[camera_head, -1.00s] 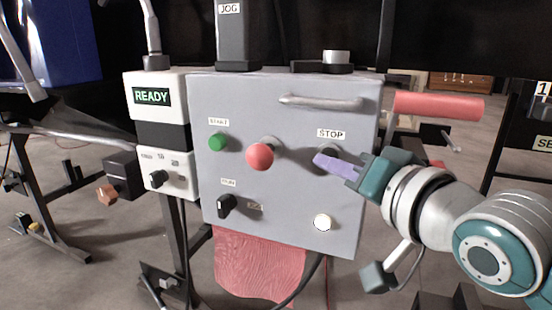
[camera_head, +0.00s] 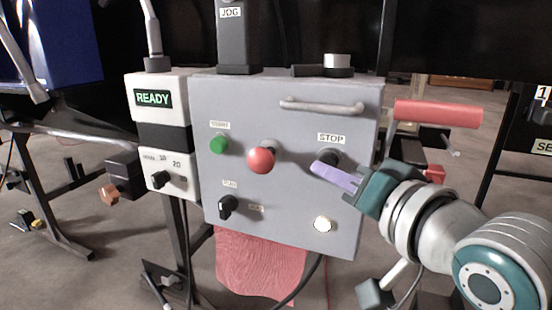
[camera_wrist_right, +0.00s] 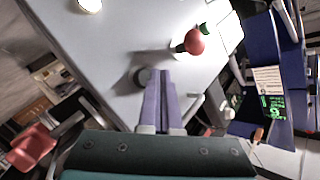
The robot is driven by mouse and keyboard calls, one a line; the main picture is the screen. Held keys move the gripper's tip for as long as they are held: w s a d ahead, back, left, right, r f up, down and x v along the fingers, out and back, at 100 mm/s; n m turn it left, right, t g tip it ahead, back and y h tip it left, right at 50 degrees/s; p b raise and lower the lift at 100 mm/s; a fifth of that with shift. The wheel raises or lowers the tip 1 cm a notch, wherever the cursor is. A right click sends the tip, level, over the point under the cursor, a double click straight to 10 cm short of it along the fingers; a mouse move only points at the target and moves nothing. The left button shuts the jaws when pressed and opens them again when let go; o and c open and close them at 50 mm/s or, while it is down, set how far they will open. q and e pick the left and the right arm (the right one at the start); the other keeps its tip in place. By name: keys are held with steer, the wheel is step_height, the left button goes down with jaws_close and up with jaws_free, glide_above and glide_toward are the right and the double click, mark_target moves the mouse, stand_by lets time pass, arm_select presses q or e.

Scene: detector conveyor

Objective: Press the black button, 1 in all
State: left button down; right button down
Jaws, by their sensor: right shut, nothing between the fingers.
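The black button (camera_head: 331,156) is on the grey control panel (camera_head: 285,195), just under the STOP label (camera_head: 331,139). It shows partly behind the purple fingers of my right gripper (camera_head: 316,167). The fingers are shut with nothing between them and point at the panel from the right, slightly below the button in the head view. In the right wrist view the dark round button (camera_wrist_right: 142,77) is just left of the closed fingertips (camera_wrist_right: 160,74). I cannot tell whether the fingertips touch anything. My left gripper is not in view.
A red mushroom knob (camera_head: 261,160) and a green button (camera_head: 219,144) are left of the black button. A white lit button (camera_head: 322,225) is below, a metal handle (camera_head: 322,105) above, and a black rotary switch (camera_head: 227,207) at lower left. A red bar (camera_head: 438,113) is at right.

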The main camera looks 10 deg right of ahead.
steer(key=shift+s+a, duration=0.1)
steer(key=s+a+p, duration=0.1)
steer(key=s, duration=0.1)
steer(key=s+a+p, duration=0.1)
steer(key=s, duration=0.1)
steer(key=shift+a+p, duration=0.35)
stand_by(0.5)
steer(key=s+d+r+n+g+h+p, duration=0.2)
steer(key=s+d+r+n+g+p, duration=0.3)
steer(key=s+r+p, duration=0.65)
steer(key=s+d+r+n+g+h+p, duration=0.1)
steer(key=s+r+n+g+p, duration=0.1)
steer(key=s+r+g+p, duration=0.9)
step_height(320, 180, up, 33)
steer(key=s+t+p, duration=0.1)
steer(key=t+p, duration=0.2)
steer(key=p, duration=3.8)
steer(key=shift+a+t, duration=0.2)
steer(key=shift+t, duration=0.1)
